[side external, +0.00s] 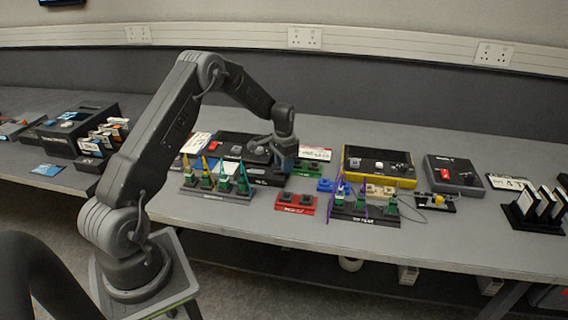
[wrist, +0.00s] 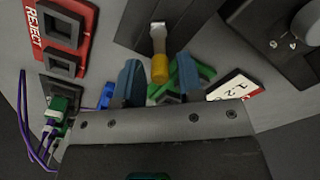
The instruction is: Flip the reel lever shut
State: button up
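The lever (wrist: 158,42) shows in the wrist view as a pale shaft with a rounded yellow tip, mounted on a dark block (wrist: 190,22). I take this to be the reel lever. The two blue fingers of my gripper (wrist: 160,82) stand apart, one on each side of the yellow tip in the picture. I cannot tell whether either finger touches it or how far above it they are. In the side view my gripper (side external: 284,163) points down at the right end of a black block (side external: 266,182). The lever is not clear there.
A red REJECT block (wrist: 80,38), a blue piece (wrist: 106,96) and a green block (wrist: 203,72) lie close by. Upright green connectors stand in a rack (side external: 215,194) in front. A yellow-edged box (side external: 380,181) stands right. The table's front edge strip is clear.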

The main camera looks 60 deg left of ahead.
grip_shut()
jog(key=shift+a+n, duration=0.3)
jog(key=shift+n, duration=0.8)
jog(key=shift+a+n, duration=0.3)
jog(key=shift+n, duration=0.8)
jog(key=shift+o, duration=1)
grip_release()
jog(key=shift+r, duration=0.15)
notch_tip(320, 180, up, 14)
jog(key=shift+f, duration=0.2)
